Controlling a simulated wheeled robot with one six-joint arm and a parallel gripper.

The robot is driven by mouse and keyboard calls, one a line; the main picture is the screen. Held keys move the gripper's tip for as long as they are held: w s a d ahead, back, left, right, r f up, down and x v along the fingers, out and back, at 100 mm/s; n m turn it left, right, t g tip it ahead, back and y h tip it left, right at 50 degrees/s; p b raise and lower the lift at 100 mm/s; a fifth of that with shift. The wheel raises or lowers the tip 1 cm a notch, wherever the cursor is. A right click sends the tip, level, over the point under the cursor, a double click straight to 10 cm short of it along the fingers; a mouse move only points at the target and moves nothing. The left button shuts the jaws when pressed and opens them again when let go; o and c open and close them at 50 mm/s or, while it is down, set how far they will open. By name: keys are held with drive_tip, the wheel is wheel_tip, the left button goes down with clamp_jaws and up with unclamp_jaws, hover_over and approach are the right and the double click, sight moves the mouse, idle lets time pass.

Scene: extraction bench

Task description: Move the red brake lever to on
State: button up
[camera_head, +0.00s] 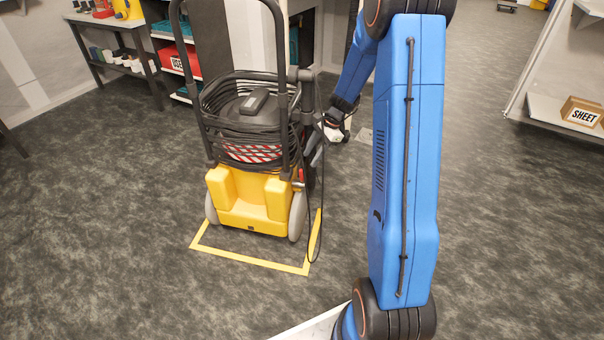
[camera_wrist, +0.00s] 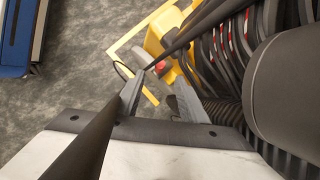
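The red brake lever shows as a small red knob (camera_wrist: 161,66) at the side of the yellow base in the wrist view. Its on or off position cannot be told.
A black cable (camera_head: 232,97) is coiled around the machine, and a loose loop hangs at its right side by my gripper. A black handle tube crosses close in the wrist view. Yellow floor tape (camera_head: 250,262) borders the machine. Shelves stand behind; the floor in front is clear.

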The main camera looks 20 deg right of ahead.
sight(302, 181)
drive_tip(key=x, duration=0.9)
drive_tip(key=shift+a+f, duration=0.15)
drive_tip(key=shift+f, duration=0.2)
clamp_jaws()
